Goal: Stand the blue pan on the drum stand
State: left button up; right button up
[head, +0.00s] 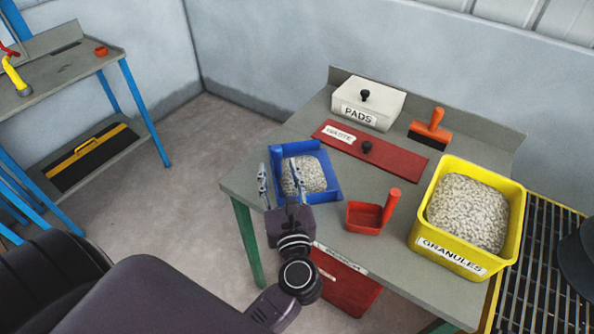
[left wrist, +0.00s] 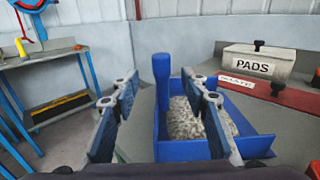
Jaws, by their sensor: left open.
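The blue pan (head: 334,186) sits on the near left part of the grey table and holds pale granules (head: 304,174). In the left wrist view the pan (left wrist: 190,150) has an upright blue handle (left wrist: 162,75). My left gripper (head: 279,180) is open at the pan's near left side. In the left wrist view the handle appears between the two spread fingers of the gripper (left wrist: 165,92), with a gap on each side. My right gripper is not in view. I cannot make out a drum stand in either view.
A yellow granules tub (head: 424,236), a red scoop (head: 366,215), a red waste lid (head: 390,155), a white pads box (head: 388,102) and an orange-handled brush (head: 430,127) are on the grey table (head: 312,120). A metal grating (head: 540,270) lies right. Another bench (head: 60,75) stands left.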

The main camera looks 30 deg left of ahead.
aim_at(277, 155)
pick_arm(q)
jog(key=p+x, duration=0.1)
jog(key=x, duration=0.2)
jog(key=r+p+x, duration=0.1)
jog(key=x, duration=0.1)
jog(key=shift+w+a, duration=0.1)
jog(key=shift+w, duration=0.3)
jog(key=shift+w+a, duration=0.15)
jog(key=shift+a, duration=0.05)
jog(key=shift+f, duration=0.1)
jog(key=shift+c, duration=0.6)
grip_shut()
